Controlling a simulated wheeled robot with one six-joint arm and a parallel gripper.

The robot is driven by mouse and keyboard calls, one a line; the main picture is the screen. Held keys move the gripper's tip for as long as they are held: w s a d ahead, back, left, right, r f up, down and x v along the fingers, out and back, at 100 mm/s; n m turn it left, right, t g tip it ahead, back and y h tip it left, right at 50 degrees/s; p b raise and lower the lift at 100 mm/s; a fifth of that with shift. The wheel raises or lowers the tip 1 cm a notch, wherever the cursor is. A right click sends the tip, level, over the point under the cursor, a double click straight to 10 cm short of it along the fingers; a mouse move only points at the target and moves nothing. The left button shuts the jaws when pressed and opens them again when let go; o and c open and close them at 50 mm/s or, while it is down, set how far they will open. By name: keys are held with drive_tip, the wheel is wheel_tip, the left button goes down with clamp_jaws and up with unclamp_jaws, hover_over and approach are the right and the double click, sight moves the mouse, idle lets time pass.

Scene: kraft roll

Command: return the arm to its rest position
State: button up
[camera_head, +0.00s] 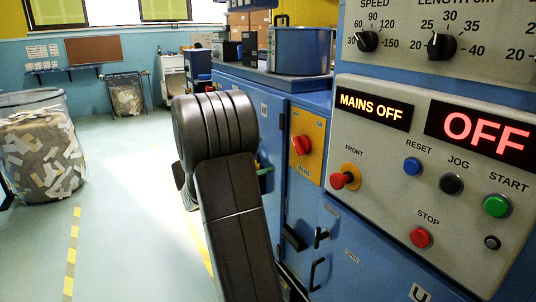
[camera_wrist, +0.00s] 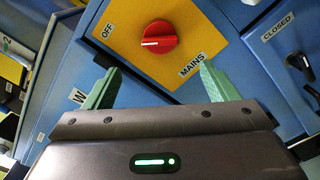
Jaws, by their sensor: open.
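My gripper (camera_wrist: 158,88) shows in the wrist view with its two green fingers wide apart and nothing between them. It is in front of a yellow switch plate (camera_wrist: 185,18) with a red rotary knob (camera_wrist: 160,42), labelled OFF and MAINS. The knob lies beyond the fingertips, and I see no contact. In the head view my dark arm (camera_head: 225,170) stands in front of the blue cabinet (camera_head: 350,262) and hides most of my gripper; only a bit of green shows beside the arm. The red knob also shows there (camera_head: 301,145), right of my arm.
A control panel (camera_head: 380,185) with buttons fills the right side; its displays read MAINS OFF and OFF. A blue pot (camera_head: 300,50) stands on the cabinet top. A clear bin of paper scraps (camera_head: 42,150) stands at left. The floor (camera_head: 125,200) between is clear.

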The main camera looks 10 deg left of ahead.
sight(296, 146)
idle(0.3)
drive_tip(key=x, duration=1.3)
drive_tip(key=shift+w+d, duration=0.25)
drive_tip(key=shift+d, duration=0.05)
